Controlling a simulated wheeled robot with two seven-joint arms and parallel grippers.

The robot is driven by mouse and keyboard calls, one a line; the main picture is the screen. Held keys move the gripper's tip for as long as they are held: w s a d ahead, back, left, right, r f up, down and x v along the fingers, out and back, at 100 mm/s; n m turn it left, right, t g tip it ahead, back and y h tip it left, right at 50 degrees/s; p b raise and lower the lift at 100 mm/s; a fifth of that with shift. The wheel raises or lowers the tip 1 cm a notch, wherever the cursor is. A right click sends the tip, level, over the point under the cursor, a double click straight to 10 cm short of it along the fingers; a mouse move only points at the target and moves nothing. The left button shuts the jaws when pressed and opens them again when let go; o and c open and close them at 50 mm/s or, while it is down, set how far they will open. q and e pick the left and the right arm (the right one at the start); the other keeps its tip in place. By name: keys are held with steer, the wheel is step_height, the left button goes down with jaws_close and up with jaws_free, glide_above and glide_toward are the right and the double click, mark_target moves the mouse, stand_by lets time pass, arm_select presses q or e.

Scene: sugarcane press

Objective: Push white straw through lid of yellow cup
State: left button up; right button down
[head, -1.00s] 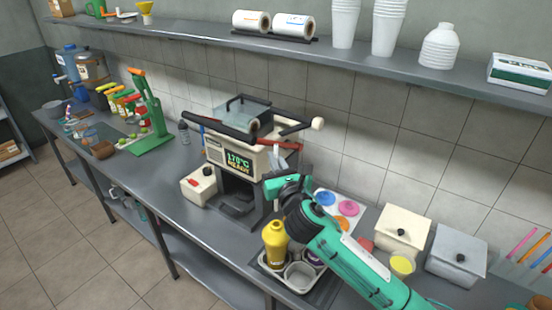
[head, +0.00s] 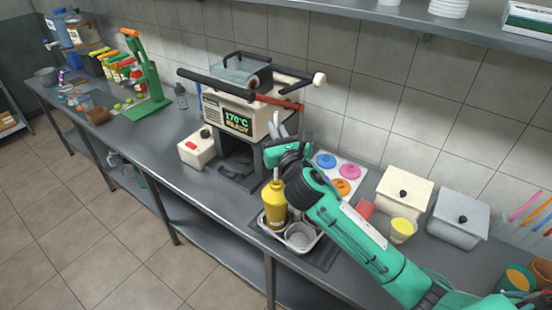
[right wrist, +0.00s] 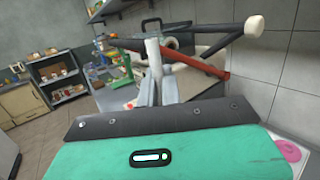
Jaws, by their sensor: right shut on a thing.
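The yellow cup (head: 275,207) stands upright in a pale tray (head: 318,238) on the counter and has a narrowed yellow top. My right gripper (head: 282,131) is above and just behind the cup, with its grey fingers pointing away toward the machine. In the right wrist view the fingers (right wrist: 157,92) are shut on a pale upright piece (right wrist: 153,50), seemingly the white straw. A thin pale length of straw (head: 277,173) shows between my wrist and the cup top. I cannot tell whether its tip touches or enters the lid. My left gripper is not in view.
A cream press machine (head: 240,110) with long dark handles stands just behind my gripper. A metal cup (head: 300,235) sits beside the yellow cup. Coloured lids (head: 325,160) and lidded boxes (head: 404,192) stand to the right.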

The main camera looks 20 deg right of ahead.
mark_target(276, 175)
steer(key=shift+p, duration=0.3)
steer(key=shift+f, duration=0.1)
steer(key=shift+f+b, duration=5.25)
steer(key=shift+f, duration=2.6)
steer(key=c, duration=1.5)
jaws_free()
step_height(276, 175, up, 7)
steer(key=p, duration=0.7)
steer(key=shift+r+p, duration=0.1)
steer(key=shift+p, duration=0.3)
